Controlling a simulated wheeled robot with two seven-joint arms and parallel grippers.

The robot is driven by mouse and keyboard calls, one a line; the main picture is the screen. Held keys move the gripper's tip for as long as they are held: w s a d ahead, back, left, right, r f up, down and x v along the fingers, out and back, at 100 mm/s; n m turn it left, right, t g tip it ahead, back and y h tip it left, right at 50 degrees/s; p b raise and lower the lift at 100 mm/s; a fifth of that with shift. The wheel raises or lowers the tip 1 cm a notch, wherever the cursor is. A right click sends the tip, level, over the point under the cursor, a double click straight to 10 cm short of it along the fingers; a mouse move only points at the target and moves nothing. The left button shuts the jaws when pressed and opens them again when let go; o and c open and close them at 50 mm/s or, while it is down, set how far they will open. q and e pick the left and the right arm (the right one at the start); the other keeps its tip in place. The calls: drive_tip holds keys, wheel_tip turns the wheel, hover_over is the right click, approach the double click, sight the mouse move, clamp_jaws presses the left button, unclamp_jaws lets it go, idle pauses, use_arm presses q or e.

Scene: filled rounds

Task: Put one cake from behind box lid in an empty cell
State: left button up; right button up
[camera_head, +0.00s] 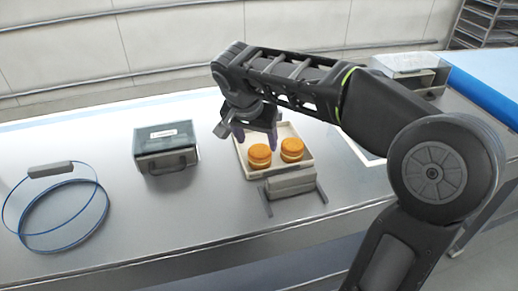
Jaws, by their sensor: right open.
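Two round golden-brown cakes stand in a shallow white tray (304,166) in the middle of the table: a left cake (259,156) and a right cake (292,150). My right gripper (256,138) is open and points down over the back left part of the tray, close behind the left cake. The gripper and arm hide the back of the tray, so other contents or cells there cannot be seen. No box lid can be made out for certain. My left gripper is not in view.
A grey block on a stand (290,183) sits just before the tray. A dark labelled case (166,149) stands to the left, and a blue cable loop (101,222) lies further left. A clear-topped box (412,65) stands at the back right. The table's front is clear.

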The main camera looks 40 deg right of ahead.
drive_tip(key=v, duration=0.5)
drive_tip(key=shift+r, duration=0.1)
idle(0.5)
